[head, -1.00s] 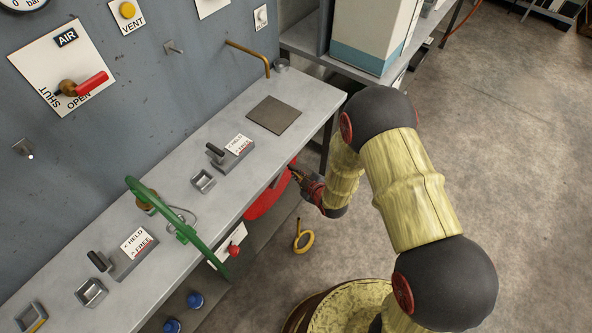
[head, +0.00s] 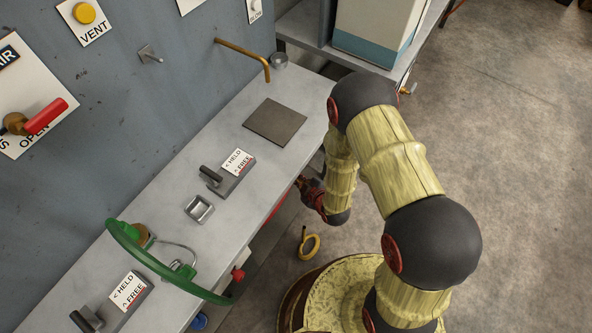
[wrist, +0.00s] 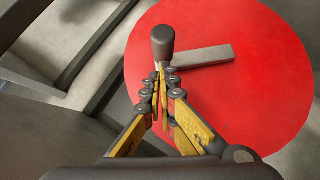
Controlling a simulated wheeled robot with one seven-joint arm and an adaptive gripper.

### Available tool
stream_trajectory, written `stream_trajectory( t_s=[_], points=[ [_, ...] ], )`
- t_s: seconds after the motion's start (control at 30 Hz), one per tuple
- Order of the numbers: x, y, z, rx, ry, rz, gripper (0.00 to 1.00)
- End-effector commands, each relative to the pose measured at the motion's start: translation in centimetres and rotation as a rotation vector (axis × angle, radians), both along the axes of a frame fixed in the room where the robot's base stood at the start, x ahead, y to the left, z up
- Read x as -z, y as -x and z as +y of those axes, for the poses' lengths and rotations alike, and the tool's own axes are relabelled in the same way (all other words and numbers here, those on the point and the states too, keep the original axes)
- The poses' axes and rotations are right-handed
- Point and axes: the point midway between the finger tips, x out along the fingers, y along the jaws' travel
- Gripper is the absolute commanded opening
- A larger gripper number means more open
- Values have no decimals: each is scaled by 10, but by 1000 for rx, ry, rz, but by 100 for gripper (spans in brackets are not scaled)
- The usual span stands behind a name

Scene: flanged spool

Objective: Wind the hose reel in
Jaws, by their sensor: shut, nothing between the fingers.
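The hose reel (wrist: 235,95) shows in the wrist view as a large red disc. A grey crank bar (wrist: 205,56) lies across its face and carries a dark rounded handle (wrist: 163,42). My gripper (wrist: 162,72) is shut and empty, its fingertips just below the handle in the picture. I cannot tell whether they touch it. In the head view my gripper (head: 301,182) is at the front edge of the bench, and the bench hides almost all of the reel.
The grey bench (head: 228,130) carries a green handwheel (head: 123,236), two HELD/FREE levers, a small square cup (head: 199,208) and a dark square plate (head: 274,122). A yellow hook-shaped piece (head: 309,243) is by the floor below. Open floor lies to the right.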

Motion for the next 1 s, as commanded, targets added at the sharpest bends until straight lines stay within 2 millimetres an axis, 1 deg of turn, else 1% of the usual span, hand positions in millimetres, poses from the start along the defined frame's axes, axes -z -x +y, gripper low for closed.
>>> stream_trajectory(
  t_s=[0.03,0.23,0.67,1.0],
  points=[
    [5,4,-1,-1,0,2,0],
    [8,9,-2,-2,0,1,0],
    [7,7,-3,1,-9,10,0],
    [11,3,-7,0,-67,86,0]
  ],
)
